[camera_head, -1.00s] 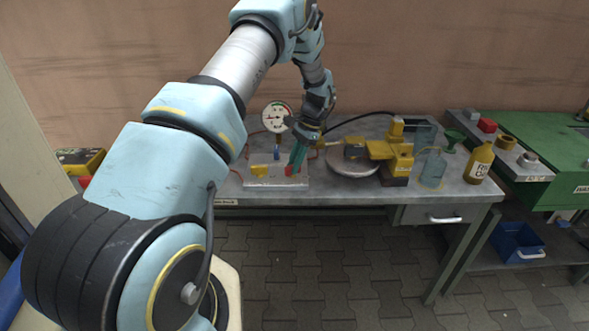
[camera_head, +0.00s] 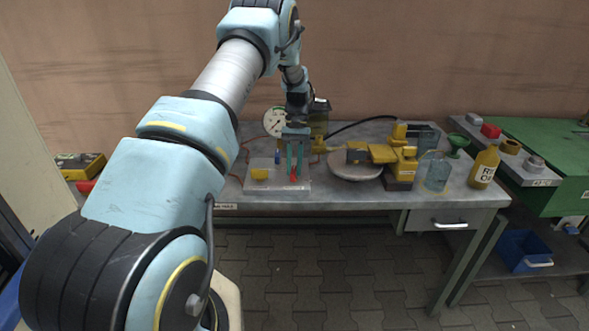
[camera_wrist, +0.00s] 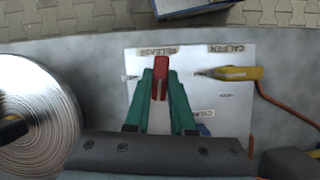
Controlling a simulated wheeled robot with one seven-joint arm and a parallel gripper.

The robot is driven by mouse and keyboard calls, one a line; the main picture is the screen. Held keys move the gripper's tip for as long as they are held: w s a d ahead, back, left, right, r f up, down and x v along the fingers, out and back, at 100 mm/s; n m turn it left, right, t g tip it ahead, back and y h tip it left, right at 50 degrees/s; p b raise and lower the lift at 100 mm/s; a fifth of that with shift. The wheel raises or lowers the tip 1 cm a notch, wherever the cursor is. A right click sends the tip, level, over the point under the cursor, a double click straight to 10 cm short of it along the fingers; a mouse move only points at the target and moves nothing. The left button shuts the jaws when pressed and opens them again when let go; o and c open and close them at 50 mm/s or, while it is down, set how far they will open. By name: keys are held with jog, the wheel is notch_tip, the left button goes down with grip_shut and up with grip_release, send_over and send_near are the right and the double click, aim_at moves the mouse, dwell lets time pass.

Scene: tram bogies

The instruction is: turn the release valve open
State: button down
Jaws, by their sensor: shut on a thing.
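The release valve's red handle (camera_wrist: 160,70) stands in the wrist view between my green fingers, below the RELEASE label on a pale plate (camera_wrist: 140,60). In the head view the red handle (camera_head: 293,178) shows low at the fingertips, on the plate's right half. My gripper (camera_wrist: 160,78) is shut on the handle, one finger on each side; it also shows in the head view (camera_head: 294,172), pointing down. The fingers hide part of the valve body. A round white gauge (camera_head: 275,122) stands behind the plate, its needle slanting.
A metal disc (camera_head: 345,168) and yellow clamp (camera_head: 402,160) lie to the right in the head view. A glass jar (camera_head: 437,175) and oil bottle (camera_head: 484,167) stand farther right.

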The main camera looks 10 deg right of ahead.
jog(key=shift+n, duration=0.7)
jog(key=shift+h, duration=0.3)
jog(key=c, duration=0.8)
grip_release()
jog(key=shift+o, duration=0.2)
jog(key=b+v, duration=0.2)
jog(key=v, duration=0.9)
jog(key=shift+b, duration=0.3)
jog(key=shift+w+a, duration=0.1)
jog(key=shift+w, duration=0.05)
